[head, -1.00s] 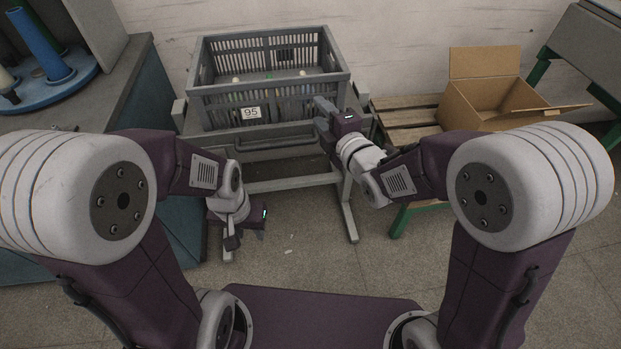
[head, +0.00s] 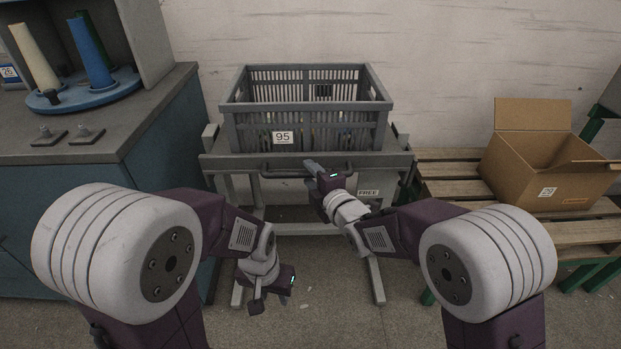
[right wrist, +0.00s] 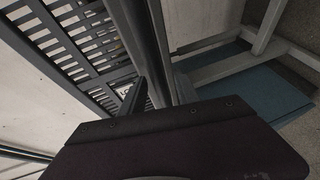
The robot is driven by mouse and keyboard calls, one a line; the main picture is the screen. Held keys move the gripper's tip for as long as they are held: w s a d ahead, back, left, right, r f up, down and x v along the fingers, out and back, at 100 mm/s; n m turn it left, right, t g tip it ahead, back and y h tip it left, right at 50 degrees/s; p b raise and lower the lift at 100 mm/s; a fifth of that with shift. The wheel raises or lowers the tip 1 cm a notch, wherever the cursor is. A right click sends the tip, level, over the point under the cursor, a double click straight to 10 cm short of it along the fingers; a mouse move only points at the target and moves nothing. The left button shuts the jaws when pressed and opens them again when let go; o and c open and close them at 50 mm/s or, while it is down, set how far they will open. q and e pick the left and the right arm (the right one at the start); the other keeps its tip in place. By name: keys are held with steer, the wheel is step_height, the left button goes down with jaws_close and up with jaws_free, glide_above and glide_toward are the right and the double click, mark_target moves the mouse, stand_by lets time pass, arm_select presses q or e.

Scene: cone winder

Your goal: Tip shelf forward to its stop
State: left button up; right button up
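The grey shelf (head: 222,161) sits on a grey stand and carries a slatted grey crate (head: 236,132) labelled 95. A dark bar handle (head: 275,174) runs along the shelf's front. My right gripper (head: 312,168) is at the handle, near its middle. In the right wrist view one dark finger (right wrist: 133,98) shows beside a long dark bar; the other finger is hidden, so a grip on the handle cannot be told. My left gripper (head: 256,304) hangs low in front of the stand, pointing down, apart from the shelf. Its finger gap is not clear.
A small FREE label (head: 368,193) shows below the shelf front at right. A cabinet (head: 150,165) with cones on a blue turntable stands at left. An open cardboard box (head: 530,165) sits on a wooden slatted bench (head: 450,170) at right. Floor shows between the stand's legs.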

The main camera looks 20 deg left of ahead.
steer(key=shift+w+a, duration=0.2)
steer(key=shift+w, duration=0.1)
jaws_close()
steer(key=shift+f, duration=0.1)
stand_by(1.2)
